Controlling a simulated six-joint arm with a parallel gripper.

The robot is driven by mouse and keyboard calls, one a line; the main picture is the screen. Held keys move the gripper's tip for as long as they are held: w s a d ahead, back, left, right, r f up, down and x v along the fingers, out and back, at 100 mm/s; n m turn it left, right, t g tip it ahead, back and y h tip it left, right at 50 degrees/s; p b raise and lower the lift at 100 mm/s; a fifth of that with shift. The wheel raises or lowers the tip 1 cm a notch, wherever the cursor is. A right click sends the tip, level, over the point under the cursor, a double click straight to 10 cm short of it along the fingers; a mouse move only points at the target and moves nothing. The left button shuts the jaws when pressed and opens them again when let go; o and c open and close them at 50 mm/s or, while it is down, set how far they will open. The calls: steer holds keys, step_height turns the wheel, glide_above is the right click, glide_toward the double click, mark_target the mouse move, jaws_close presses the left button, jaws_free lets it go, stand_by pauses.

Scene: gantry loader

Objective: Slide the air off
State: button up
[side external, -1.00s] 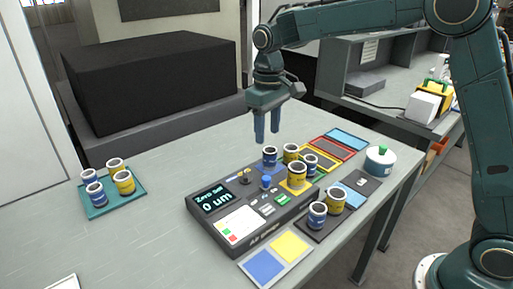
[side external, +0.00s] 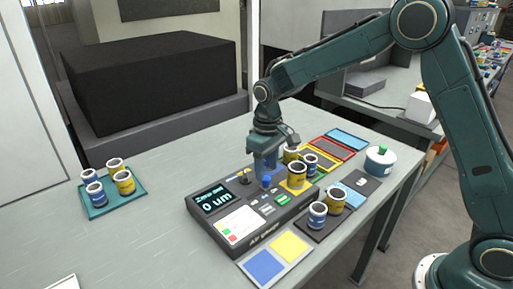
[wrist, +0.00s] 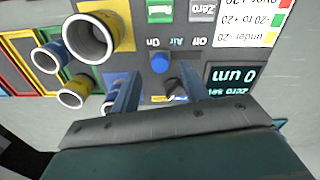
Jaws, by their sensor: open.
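The air gauge (side external: 234,224) is a dark console on the table, with its display reading 0 um. A blue knob (side external: 267,181) stands on its top; in the wrist view the blue knob (wrist: 160,62) is beside the "Off Air On" lettering (wrist: 174,42). A black knob (side external: 245,178) is nearby. My gripper (side external: 265,170) is open and low over the gauge, just behind the blue knob. In the wrist view my gripper (wrist: 158,78) has its fingers on either side, with the blue knob a little beyond their tips. Contact cannot be told.
A yellow ring (side external: 297,176) and several other rings crowd the gauge's right end, close to the fingers. A dark tray (side external: 318,236) with two rings stands in front. A teal tray (side external: 125,206) with rings sits left. The table's left middle is clear.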

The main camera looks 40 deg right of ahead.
mark_target(266, 182)
steer(key=shift+f, duration=1.3)
jaws_close()
